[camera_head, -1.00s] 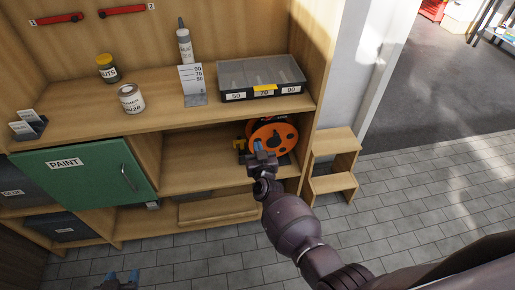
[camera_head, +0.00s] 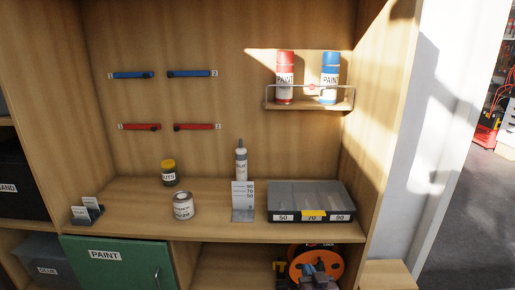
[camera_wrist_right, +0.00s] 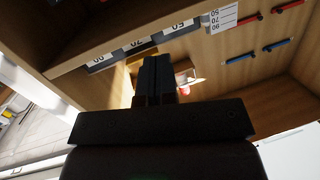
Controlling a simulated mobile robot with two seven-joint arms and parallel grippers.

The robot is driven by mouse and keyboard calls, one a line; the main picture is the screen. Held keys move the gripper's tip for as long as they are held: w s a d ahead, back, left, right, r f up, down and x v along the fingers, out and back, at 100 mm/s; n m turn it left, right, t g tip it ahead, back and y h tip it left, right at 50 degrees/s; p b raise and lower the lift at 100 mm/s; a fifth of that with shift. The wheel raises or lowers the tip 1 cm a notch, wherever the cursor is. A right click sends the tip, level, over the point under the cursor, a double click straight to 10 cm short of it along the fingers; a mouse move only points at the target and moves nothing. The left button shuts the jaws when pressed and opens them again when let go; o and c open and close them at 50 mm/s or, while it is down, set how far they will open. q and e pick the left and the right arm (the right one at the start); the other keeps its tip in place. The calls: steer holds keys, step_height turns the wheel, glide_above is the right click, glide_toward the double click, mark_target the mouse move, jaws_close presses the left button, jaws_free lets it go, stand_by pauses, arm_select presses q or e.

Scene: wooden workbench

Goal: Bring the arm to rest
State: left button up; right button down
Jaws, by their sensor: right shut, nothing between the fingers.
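My right gripper (camera_head: 316,270) shows at the bottom of the head view, in front of the orange reel (camera_head: 318,254) below the bench top. Its two dark fingers are together with nothing between them; they also show in the right wrist view (camera_wrist_right: 156,60). Most of my right arm is below the head view's edge. Whether the gripper touches the reel cannot be told. My left gripper is in neither current view.
The divided grey tray (camera_head: 310,205) stands on the bench top above the reel. A height gauge (camera_head: 243,202), bottle (camera_head: 241,164), tin (camera_head: 183,206) and yellow-lidded jar (camera_head: 169,172) stand left of it. A green PAINT door (camera_head: 115,265) is lower left.

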steer(key=s+d+f+g+h, duration=0.1)
steer(key=s+d, duration=0.3)
steer(key=s, duration=0.6)
steer(key=s+d+f+g+h, duration=0.1)
steer(key=s+d+f, duration=0.3)
steer(key=s, duration=0.5)
steer(key=s+d+f+g+h, duration=0.1)
steer(key=s+d+f+g, duration=0.2)
steer(key=s, duration=0.7)
steer(key=shift+s+d+f+n, duration=0.3)
steer(key=shift+d+n, duration=0.1)
steer(key=shift+d, duration=0.85)
